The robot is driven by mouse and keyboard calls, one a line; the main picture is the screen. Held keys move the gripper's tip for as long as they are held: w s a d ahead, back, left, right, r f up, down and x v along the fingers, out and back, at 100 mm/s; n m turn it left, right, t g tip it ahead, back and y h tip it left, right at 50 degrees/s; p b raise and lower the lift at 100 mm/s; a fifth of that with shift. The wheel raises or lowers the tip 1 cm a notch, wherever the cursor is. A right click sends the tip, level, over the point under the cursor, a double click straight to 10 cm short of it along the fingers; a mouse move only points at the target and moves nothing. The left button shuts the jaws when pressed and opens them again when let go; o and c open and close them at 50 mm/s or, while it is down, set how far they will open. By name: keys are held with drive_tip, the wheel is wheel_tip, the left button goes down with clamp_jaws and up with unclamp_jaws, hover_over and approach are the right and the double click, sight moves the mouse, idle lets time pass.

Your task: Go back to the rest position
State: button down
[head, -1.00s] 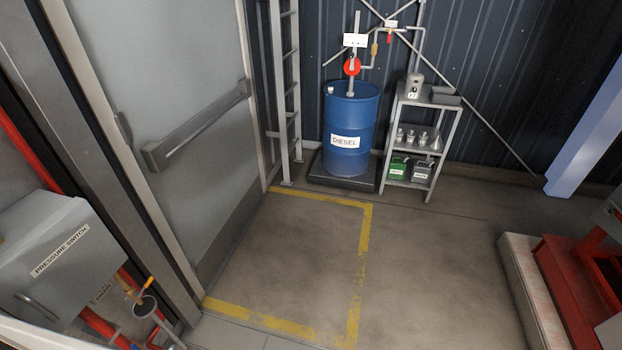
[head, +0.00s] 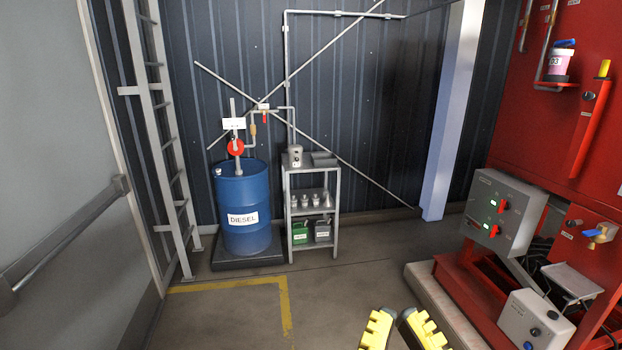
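My gripper (head: 398,318) shows at the bottom edge of the head view, right of centre. No held object shows. The fingers appear in front of bare floor, left of the red pump unit's pale plinth (head: 449,309).
A blue diesel drum (head: 243,197) and a metal shelf (head: 313,265) stand at the back wall. A ladder (head: 166,140) and door (head: 50,150) are on the left. Red machinery (head: 540,130) with a grey control box (head: 503,213) fills the right. The middle floor (head: 350,285) is clear.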

wheel_tip(320, 180, up, 25)
drive_tip(key=p, duration=2.2)
drive_tip(key=shift+w+a, duration=0.15)
wheel_tip(320, 180, down, 33)
drive_tip(key=b, duration=3.3)
drive_tip(key=shift+f, duration=0.2)
